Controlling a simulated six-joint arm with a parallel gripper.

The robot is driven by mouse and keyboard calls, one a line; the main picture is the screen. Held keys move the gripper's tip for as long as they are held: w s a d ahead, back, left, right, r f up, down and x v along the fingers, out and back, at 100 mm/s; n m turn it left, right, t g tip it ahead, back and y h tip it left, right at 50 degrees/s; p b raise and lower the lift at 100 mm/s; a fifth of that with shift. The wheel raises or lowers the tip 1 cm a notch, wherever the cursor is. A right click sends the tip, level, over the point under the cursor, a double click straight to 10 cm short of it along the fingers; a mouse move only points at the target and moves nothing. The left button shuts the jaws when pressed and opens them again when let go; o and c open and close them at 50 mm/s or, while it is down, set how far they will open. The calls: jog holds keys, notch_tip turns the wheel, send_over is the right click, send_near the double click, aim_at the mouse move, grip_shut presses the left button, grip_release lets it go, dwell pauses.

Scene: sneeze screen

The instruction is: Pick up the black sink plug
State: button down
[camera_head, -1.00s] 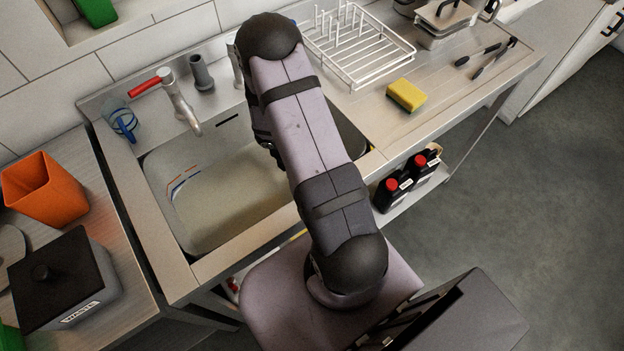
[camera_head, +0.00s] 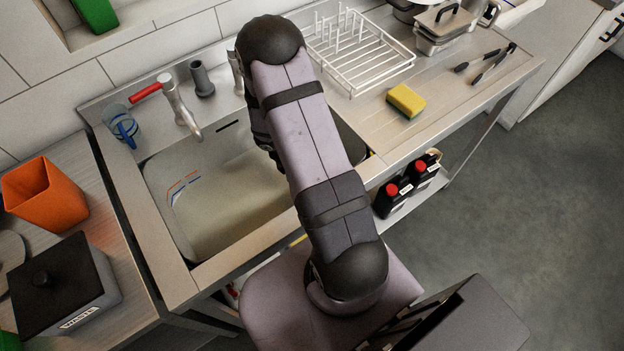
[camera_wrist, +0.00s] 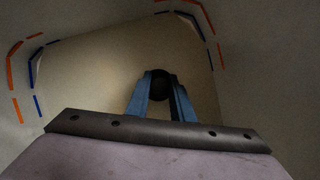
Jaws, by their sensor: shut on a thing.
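The black sink plug (camera_wrist: 160,82) shows in the wrist view as a dark round shape between the blue fingertips of my gripper (camera_wrist: 160,88). My gripper is shut on it, inside the sink basin. The sink (camera_head: 225,205) has pale walls with orange and blue marks, which also show in the wrist view around the fingers. In the head view my arm covers the right part of the sink and hides my gripper and the plug. I cannot tell whether the plug touches the sink floor.
A red-handled tap (camera_head: 178,105) and a grey upright pipe (camera_head: 202,79) stand behind the sink. A blue-handled jug (camera_head: 121,125) is at its left corner. A white dish rack (camera_head: 360,60), a yellow sponge (camera_head: 406,101) and tongs (camera_head: 487,62) lie on the right drainboard.

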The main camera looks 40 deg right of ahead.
jog(key=shift+r, duration=4.35)
